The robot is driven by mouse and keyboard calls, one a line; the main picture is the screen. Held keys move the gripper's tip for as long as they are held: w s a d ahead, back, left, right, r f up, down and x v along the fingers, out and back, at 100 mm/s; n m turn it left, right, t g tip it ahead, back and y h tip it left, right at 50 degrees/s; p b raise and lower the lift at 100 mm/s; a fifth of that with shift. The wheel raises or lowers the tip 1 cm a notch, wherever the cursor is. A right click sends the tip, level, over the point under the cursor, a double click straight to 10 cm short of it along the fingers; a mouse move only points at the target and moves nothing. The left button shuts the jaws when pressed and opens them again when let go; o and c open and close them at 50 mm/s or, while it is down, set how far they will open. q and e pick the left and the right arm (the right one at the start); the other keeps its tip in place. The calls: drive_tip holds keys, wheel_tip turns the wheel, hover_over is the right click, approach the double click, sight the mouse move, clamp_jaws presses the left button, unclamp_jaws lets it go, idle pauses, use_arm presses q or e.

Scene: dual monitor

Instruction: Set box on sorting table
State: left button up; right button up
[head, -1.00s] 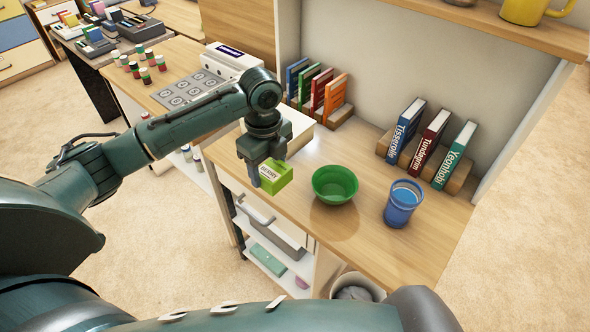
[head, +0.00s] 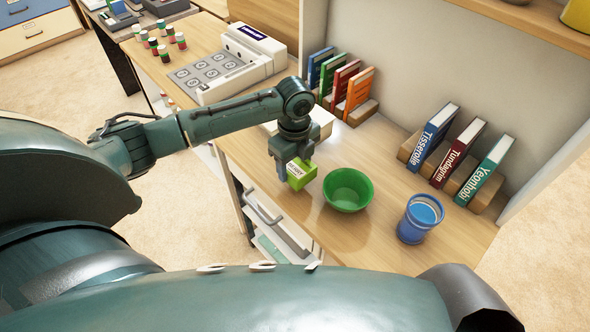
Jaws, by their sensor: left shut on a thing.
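My left gripper (head: 292,170) is shut on a small green box (head: 300,175) with a white label. It holds the box at the left part of the wooden table (head: 375,250), just left of the green bowl. I cannot tell whether the box touches the tabletop. The sorting device (head: 240,62), white with a grey grid of round marks, stands on the wooden surface farther back left. I cannot tell which surface is the sorting table. My right gripper is not in view.
A green bowl (head: 348,189) and a blue cup (head: 420,219) stand right of the box. Books (head: 432,137) lean in holders along the back wall, with more books (head: 355,90) farther left. Several small jars (head: 163,45) stand at the back left. The table front is clear.

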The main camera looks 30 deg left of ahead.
sight(295, 163)
use_arm(q)
wheel_tip(295, 163, down, 2)
drive_tip(key=shift+f, duration=0.25)
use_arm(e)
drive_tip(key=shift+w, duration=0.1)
use_arm(q)
drive_tip(key=shift+f, duration=0.15)
drive_tip(key=o, duration=1)
wheel_tip(295, 163, up, 12)
drive_tip(key=shift+r+p, duration=0.15)
drive_tip(key=shift+p, duration=0.25)
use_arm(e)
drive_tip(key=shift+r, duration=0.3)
